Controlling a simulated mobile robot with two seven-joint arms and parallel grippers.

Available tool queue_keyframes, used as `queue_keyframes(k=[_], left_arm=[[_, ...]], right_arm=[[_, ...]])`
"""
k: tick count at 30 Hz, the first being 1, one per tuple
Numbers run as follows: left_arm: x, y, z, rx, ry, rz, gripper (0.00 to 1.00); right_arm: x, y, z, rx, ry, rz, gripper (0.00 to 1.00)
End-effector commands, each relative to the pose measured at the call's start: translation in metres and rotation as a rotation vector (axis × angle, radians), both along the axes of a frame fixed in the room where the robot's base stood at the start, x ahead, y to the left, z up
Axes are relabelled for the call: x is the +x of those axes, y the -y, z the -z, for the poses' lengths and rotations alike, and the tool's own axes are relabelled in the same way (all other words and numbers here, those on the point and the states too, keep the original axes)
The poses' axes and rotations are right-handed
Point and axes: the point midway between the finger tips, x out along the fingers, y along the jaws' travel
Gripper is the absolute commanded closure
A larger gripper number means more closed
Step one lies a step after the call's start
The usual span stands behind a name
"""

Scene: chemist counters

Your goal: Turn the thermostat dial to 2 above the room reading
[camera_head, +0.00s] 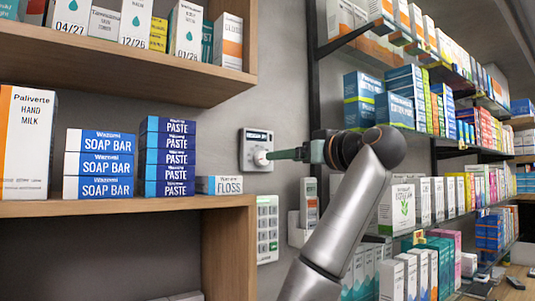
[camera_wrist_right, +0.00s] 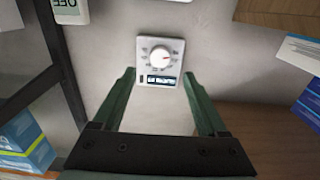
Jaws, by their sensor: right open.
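The thermostat (camera_head: 247,137) is a white square unit on the grey wall, right of the wooden shelves. It has a dark display and a round white dial (camera_head: 259,158). In the right wrist view the thermostat (camera_wrist_right: 142,44) appears upside down, with the dial (camera_wrist_right: 160,56) above the display (camera_wrist_right: 161,80). The display's figures are too small to read. A small reddish mark shows on the dial. My right gripper (camera_head: 270,156) points at the dial from the right. In the wrist view its green fingers (camera_wrist_right: 158,76) are open and empty, either side of the display. My left gripper is out of view.
A white keypad-like panel (camera_head: 268,229) hangs below the thermostat. The wooden shelf (camera_head: 120,207) with soap, paste and floss boxes stands at left.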

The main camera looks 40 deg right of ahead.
Motion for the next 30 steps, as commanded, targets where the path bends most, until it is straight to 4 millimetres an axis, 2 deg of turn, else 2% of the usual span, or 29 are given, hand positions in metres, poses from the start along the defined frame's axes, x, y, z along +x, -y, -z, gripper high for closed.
queue_keyframes(k=[1,6,12,24,30], left_arm=[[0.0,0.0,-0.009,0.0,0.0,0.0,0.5],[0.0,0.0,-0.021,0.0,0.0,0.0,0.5],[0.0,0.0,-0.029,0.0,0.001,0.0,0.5],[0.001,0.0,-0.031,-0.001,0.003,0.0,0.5],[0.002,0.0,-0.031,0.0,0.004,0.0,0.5]], right_arm=[[0.013,0.0,-0.003,0.002,-0.005,-0.005,0.25],[0.045,0.004,-0.003,0.001,-0.003,-0.004,0.25],[0.068,0.007,-0.001,0.0,-0.002,-0.001,0.25],[0.075,0.008,0.0,0.0,0.0,-0.001,0.26],[0.074,0.008,0.0,0.0,0.0,-0.001,0.48]])
